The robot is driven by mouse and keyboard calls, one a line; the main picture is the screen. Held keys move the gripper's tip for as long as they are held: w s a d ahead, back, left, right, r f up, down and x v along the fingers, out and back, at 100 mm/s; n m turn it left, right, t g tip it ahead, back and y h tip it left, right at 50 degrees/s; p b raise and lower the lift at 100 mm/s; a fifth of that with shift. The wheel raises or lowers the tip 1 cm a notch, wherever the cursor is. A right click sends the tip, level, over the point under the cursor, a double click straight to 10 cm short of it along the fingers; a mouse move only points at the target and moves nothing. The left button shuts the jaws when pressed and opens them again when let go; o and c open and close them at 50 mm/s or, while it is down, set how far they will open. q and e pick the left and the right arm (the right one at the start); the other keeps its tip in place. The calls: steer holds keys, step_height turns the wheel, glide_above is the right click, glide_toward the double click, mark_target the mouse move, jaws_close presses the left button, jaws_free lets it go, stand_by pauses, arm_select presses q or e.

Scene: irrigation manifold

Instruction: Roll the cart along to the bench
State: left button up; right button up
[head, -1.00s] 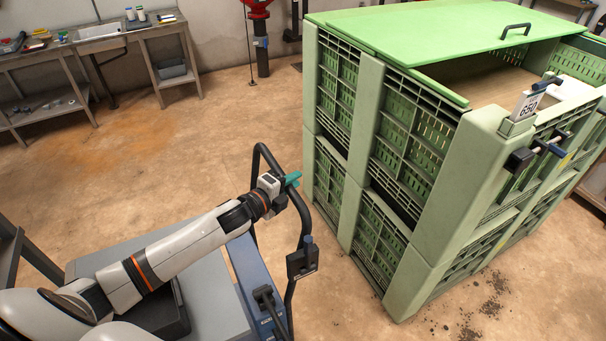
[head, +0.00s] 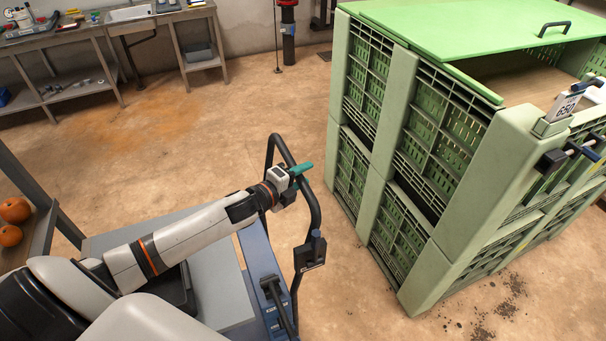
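The cart (head: 262,270) is in the lower middle of the head view, with a blue-grey body, a grey flat top and a black hoop handle (head: 316,208) on its right side. My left gripper (head: 300,170) is at the upper part of this handle; its green fingers look closed around the bar, though the contact is partly hidden. A grey bench (head: 85,31) with a sink and several small items on it stands along the back wall at upper left, well away from the cart. My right gripper is out of view.
A large green slatted crate stack (head: 401,120) with a lid stands close to the cart's right. A shelf with orange round produce (head: 13,210) is at the left edge. A dark and red post (head: 288,35) stands at the back. Brown floor between cart and bench is clear.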

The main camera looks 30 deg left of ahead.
arm_select(q)
steer(key=shift+r, duration=0.1)
steer(key=shift+s, duration=0.1)
steer(key=shift+s+a, duration=0.1)
steer(key=shift+s, duration=0.2)
steer(key=b+v, duration=0.2)
steer(key=v, duration=0.9)
steer(key=shift+s+a, duration=0.1)
steer(key=shift+a, duration=0.05)
